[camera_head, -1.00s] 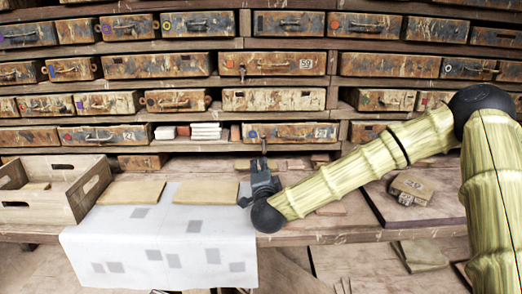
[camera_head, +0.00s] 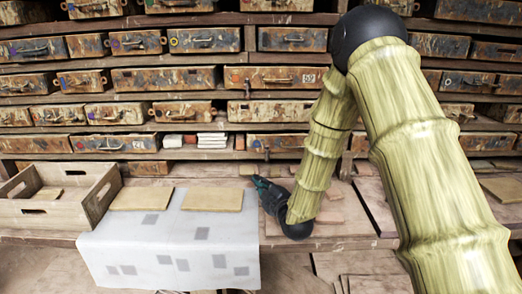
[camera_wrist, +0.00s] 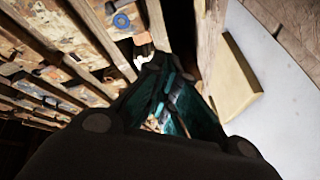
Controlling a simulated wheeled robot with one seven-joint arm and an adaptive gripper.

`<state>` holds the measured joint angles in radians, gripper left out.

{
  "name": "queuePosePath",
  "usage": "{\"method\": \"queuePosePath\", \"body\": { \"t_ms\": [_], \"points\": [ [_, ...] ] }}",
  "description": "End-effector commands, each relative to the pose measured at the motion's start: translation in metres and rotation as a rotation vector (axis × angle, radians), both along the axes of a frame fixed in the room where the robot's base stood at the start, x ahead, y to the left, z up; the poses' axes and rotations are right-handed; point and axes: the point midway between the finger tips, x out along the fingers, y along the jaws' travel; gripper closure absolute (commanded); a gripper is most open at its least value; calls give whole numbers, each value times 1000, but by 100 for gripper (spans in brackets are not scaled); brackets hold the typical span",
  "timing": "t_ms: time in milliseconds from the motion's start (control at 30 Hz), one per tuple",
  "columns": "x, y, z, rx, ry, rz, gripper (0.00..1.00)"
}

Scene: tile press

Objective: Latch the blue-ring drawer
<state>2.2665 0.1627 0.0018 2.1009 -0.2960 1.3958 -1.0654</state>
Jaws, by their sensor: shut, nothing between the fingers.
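A blue ring (camera_wrist: 121,20) marks a worn drawer front at the top of the wrist view. In the head view, a drawer (camera_head: 470,82) at the right has a bluish ring; I cannot tell if it is the same drawer. How far any blue-ring drawer stands out is too small to tell. My gripper (camera_head: 258,182) is shut and empty, low over the bench in front of the lowest drawers, pointing up and left. Its dark teal fingers (camera_wrist: 152,72) also show in the wrist view, with the drawer fronts to their left. My arm hides part of the cabinet.
A wooden crate (camera_head: 95,200) stands at the bench's left. Two tan slabs (camera_head: 142,198) (camera_head: 212,199) lie on a white patterned sheet (camera_head: 185,262). Small white blocks (camera_head: 212,140) sit in a gap in the bottom drawer row.

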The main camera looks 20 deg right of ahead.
Motion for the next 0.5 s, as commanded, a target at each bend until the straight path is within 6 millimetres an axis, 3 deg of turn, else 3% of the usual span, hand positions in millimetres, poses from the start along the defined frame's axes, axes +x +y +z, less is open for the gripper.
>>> {"method": "queuePosePath", "body": {
  "t_ms": [33,200,333,500],
  "points": [
    [1,-3,12,-118,-14,19,100],
    [4,-14,28,-441,-57,65,100],
    [5,-19,35,-577,-79,85,100],
    [10,-20,37,-627,-88,92,100]
  ]
}}
